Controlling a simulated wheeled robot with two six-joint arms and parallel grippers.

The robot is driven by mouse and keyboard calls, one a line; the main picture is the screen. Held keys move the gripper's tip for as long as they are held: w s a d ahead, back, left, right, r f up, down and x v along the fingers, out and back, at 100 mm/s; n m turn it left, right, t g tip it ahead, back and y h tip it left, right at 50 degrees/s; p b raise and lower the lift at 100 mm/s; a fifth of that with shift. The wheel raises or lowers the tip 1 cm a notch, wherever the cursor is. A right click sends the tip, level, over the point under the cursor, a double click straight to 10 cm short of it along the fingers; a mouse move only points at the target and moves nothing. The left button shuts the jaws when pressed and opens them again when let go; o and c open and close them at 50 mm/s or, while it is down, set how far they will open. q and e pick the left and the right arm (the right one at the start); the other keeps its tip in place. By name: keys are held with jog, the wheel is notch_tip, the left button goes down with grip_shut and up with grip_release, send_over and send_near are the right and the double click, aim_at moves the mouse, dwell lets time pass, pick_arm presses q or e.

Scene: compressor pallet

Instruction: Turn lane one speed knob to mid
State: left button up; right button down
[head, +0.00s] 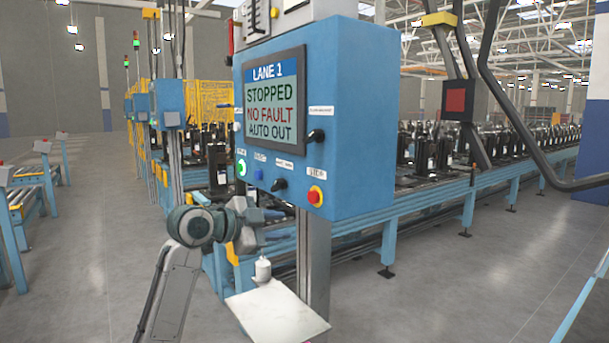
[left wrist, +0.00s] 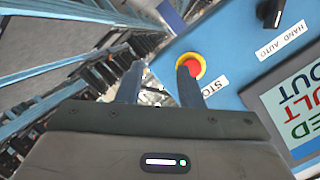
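The blue lane 1 control box (head: 365,120) stands on a post, its screen (head: 273,100) reading STOPPED, NO FAULT, AUTO OUT. A black knob (head: 316,135) sits right of the screen; its label is too small to read. Another black knob (head: 279,184) is below the screen, and the left wrist view shows it (left wrist: 270,12) beside a HAND AUTO label. A red stop button (head: 315,195) on a yellow ring is at lower right. My left gripper (head: 278,213) is below the box, empty; its fingers (left wrist: 160,84) are apart, with the stop button (left wrist: 193,66) beyond them. My right gripper is out of view.
A green button (head: 241,167) and a blue button (head: 259,174) are at the panel's lower left. A pale shelf (head: 278,315) with a white bottle (head: 263,269) is below my left gripper. A blue conveyor (head: 450,190) runs behind the box.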

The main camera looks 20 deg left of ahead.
aim_at(308, 137)
pick_arm(q)
notch_tip(308, 137, up, 18)
jog(key=s+a+r+m+t+h, duration=0.1)
jog(key=s+a+m+h, duration=0.1)
jog(key=m+h, duration=0.15)
jog(key=shift+y, duration=0.25)
jog(key=p+x, duration=0.2)
jog(key=x, duration=0.3)
jog(key=p+x, duration=0.3)
jog(key=x, duration=0.2)
jog(key=shift+w+a+r, duration=0.1)
jog(key=shift+w+a, duration=0.1)
jog(key=shift+w, duration=0.05)
jog(key=shift+w+d, duration=0.25)
jog(key=shift+w, duration=0.1)
grip_shut()
